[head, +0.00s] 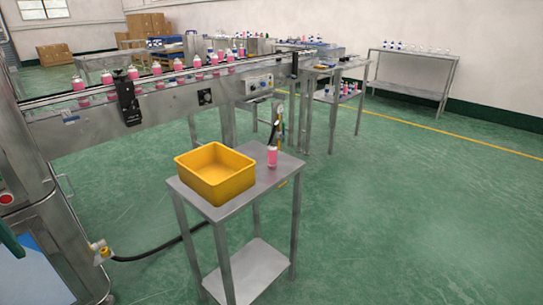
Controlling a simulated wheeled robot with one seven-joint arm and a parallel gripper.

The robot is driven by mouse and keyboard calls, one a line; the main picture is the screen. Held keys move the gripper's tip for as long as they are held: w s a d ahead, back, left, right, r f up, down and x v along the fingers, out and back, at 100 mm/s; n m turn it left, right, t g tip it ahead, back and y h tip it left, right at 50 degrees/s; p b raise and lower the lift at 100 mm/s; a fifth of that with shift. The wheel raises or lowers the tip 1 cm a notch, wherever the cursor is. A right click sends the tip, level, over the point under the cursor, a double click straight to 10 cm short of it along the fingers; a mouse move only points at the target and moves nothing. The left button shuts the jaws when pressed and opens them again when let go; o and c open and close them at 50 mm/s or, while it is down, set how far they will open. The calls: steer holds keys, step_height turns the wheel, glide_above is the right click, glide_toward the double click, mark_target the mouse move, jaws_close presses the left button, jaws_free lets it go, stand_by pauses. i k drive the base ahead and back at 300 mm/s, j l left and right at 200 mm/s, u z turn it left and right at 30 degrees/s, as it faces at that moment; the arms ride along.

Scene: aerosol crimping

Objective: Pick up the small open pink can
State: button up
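A small pink can (272,157) stands upright on the small steel table (262,181), right of a yellow bin. It has a pale rim at the top; at this size I cannot make out whether it is open. A thin yellowish upright thing stands just behind it. My gripper does not show in the head view.
The yellow bin (215,195) takes up the table's left part. A conveyor (165,98) carrying several pink cans runs behind it. Another steel table (333,69) stands behind on the right. The green floor at the right is clear.

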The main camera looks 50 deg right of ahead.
mark_target(273, 148)
steer(key=l, duration=0.6)
steer(key=k+l+u, duration=0.1)
steer(key=l, duration=1.1)
steer(key=k+l+u, duration=0.15)
steer(key=l, duration=0.45)
